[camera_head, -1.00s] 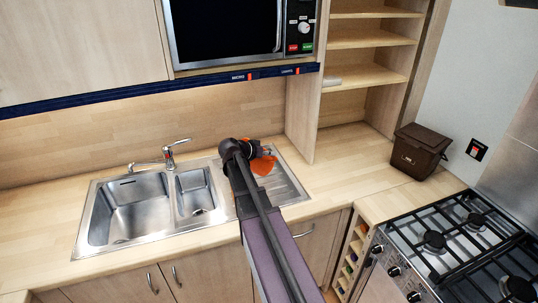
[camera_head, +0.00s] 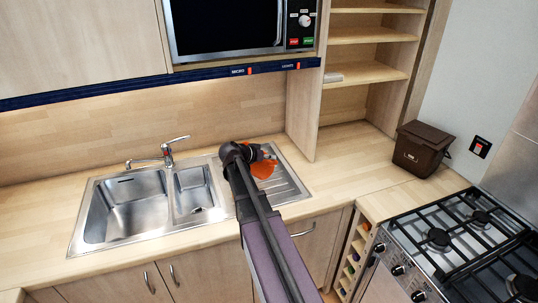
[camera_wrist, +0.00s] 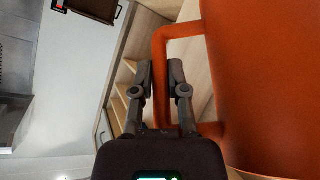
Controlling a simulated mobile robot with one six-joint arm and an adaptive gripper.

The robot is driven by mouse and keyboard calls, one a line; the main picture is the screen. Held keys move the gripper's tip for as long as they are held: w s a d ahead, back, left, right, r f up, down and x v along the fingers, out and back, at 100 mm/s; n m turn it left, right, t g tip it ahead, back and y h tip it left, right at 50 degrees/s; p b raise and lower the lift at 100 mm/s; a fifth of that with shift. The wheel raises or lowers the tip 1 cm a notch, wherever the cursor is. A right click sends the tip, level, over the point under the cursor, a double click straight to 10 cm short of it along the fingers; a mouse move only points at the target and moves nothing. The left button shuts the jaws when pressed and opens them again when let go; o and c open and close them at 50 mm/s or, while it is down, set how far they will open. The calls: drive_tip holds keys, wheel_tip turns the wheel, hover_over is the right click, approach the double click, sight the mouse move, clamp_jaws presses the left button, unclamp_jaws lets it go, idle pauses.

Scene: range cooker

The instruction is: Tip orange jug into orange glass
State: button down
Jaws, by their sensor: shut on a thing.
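The orange jug (camera_wrist: 265,80) fills the right side of the wrist view, its body cut off by the frame edge. My gripper (camera_wrist: 161,78) has its fingers closed on either side of the jug's looped handle (camera_wrist: 180,30). In the head view the jug (camera_head: 264,170) shows only as a small orange patch beyond my gripper (camera_head: 262,154), over the sink's drainer, mostly hidden by my arm. I cannot make out the orange glass as a separate thing, nor the jug's spout or contents.
The double-bowl sink (camera_head: 130,202) with its tap (camera_head: 168,152) lies left of my gripper. A brown bin (camera_head: 421,150) and the gas hob (camera_head: 450,245) stand to the right. A microwave (camera_head: 240,25) hangs above. The worktop (camera_head: 350,170) between drainer and bin is clear.

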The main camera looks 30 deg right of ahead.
wheel_tip(320, 180, down, 2)
drive_tip(key=shift+f+b, duration=0.1)
drive_tip(key=shift+b, duration=0.55)
